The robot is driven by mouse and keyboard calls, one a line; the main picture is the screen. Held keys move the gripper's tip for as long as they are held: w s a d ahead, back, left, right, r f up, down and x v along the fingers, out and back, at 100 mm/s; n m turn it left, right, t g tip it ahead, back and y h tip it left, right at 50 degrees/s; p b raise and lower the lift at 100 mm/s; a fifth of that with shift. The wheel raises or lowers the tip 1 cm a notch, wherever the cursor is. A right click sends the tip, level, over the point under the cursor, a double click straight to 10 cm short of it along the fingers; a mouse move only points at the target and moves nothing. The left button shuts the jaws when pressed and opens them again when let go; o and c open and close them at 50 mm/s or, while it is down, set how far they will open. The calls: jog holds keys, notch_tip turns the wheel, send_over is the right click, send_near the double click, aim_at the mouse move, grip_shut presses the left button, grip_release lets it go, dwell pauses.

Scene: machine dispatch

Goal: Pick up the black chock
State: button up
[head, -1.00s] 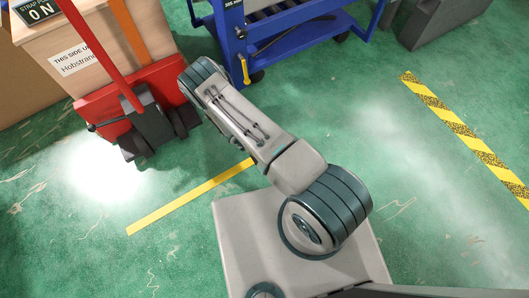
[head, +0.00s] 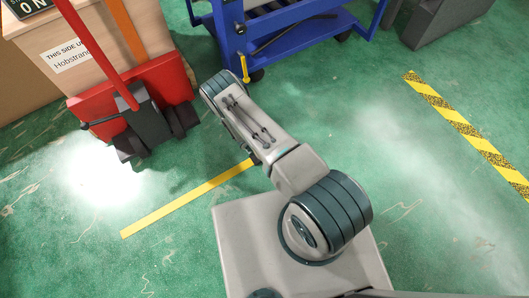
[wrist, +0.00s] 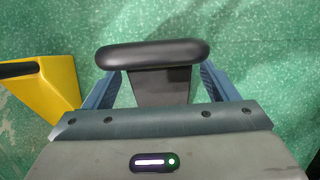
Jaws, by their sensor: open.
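The black chock (wrist: 160,84) shows in the wrist view as a dark tapered block with a rounded black bar across its far end. My gripper (wrist: 160,74) is open, with one blue finger on each side of the block. I cannot tell whether either finger touches the block. In the head view my arm reaches away to the upper left, and the gripper and chock are hidden.
A yellow object with a black bar (wrist: 45,82) lies just left of the gripper. In the head view, a red hand truck (head: 130,92) with a box stands left of the arm, and a blue cart (head: 285,38) stands behind it. Green floor (head: 400,150) is clear to the right.

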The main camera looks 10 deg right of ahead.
jog(key=c, duration=1.2)
jog(key=shift+c, duration=0.3)
jog(key=shift+r, duration=0.15)
